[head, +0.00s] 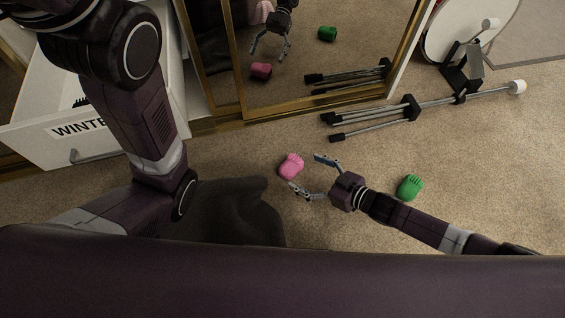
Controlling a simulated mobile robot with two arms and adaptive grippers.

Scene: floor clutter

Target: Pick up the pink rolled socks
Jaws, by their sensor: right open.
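The pink rolled socks (291,166) lie on the beige carpet near the middle of the head view. My right gripper (309,174) comes in from the right with its two fingers spread. The socks sit just beyond the fingertips, to their left, and I cannot tell whether a finger touches them. The right gripper is empty. My left arm fills the left side of the view, but its gripper is not visible.
Green rolled socks (411,187) lie right of my right gripper. A folded tripod stand (390,117) lies on the carpet behind. A gold-framed mirror (296,108) reflects the scene. A white drawer (50,135) marked "WINTE" stands open at left. A white drum-like object (452,30) is at top right.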

